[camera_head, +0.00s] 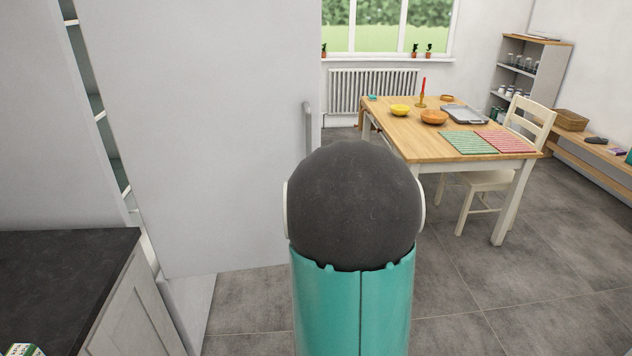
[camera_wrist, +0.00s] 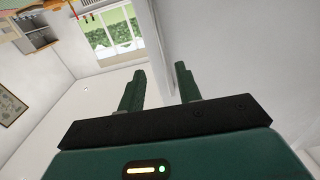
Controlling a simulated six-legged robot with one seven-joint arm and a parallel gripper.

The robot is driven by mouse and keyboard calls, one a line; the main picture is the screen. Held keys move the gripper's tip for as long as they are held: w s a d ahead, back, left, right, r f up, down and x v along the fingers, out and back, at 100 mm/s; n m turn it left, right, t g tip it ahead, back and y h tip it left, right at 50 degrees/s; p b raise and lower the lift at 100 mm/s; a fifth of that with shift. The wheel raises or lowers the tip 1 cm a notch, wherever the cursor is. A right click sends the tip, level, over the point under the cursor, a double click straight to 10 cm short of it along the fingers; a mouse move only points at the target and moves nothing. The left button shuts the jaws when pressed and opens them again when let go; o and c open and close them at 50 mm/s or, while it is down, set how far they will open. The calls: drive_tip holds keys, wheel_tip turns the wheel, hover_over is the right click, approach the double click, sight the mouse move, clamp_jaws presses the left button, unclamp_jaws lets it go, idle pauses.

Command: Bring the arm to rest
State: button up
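My gripper (camera_wrist: 160,88) shows in the wrist view with its two green fingers apart and nothing between them. Beyond the fingers are white walls and a window, and the view is tilted. In the head view my own arm, teal with a dark rounded joint, rises in the middle and hides part of the floor and the door behind it. The gripper itself does not show in the head view. A white cabinet door (camera_head: 205,130) with a grey handle (camera_head: 307,128) stands open just left of my arm.
A dark countertop (camera_head: 55,275) is at the lower left. Shelves show behind the open door's left edge. A wooden table (camera_head: 405,137) with bowls, a tray and placemats stands at the right, with a white chair (camera_head: 530,118) beside it. Grey floor (camera_head: 465,290) is clear at the front right.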

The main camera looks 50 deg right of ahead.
drive_tip(key=shift+a, duration=0.1)
idle(0.4)
drive_tip(key=shift+w, duration=0.1)
drive_tip(key=w+a+r+n+g+y, duration=0.15)
drive_tip(key=a+y, duration=0.25)
drive_tip(key=a, duration=0.8)
drive_tip(key=w+a+r+n+g+y, duration=0.1)
drive_tip(key=a+n+y, duration=0.15)
drive_tip(key=a, duration=0.85)
drive_tip(key=s+a+f+n+g+y, duration=0.1)
drive_tip(key=s+a+n+g+y, duration=0.1)
drive_tip(key=s+a, duration=0.6)
drive_tip(key=s+a+f+n+g+y, duration=0.1)
drive_tip(key=s+a+n+g+y, duration=0.1)
drive_tip(key=s+a, duration=0.7)
drive_tip(key=a+g+y, duration=0.1)
drive_tip(key=a, duration=0.3)
drive_tip(key=shift+a+f+n+y, duration=0.15)
drive_tip(key=shift+a+n+y, duration=0.15)
drive_tip(key=shift+a+y, duration=0.05)
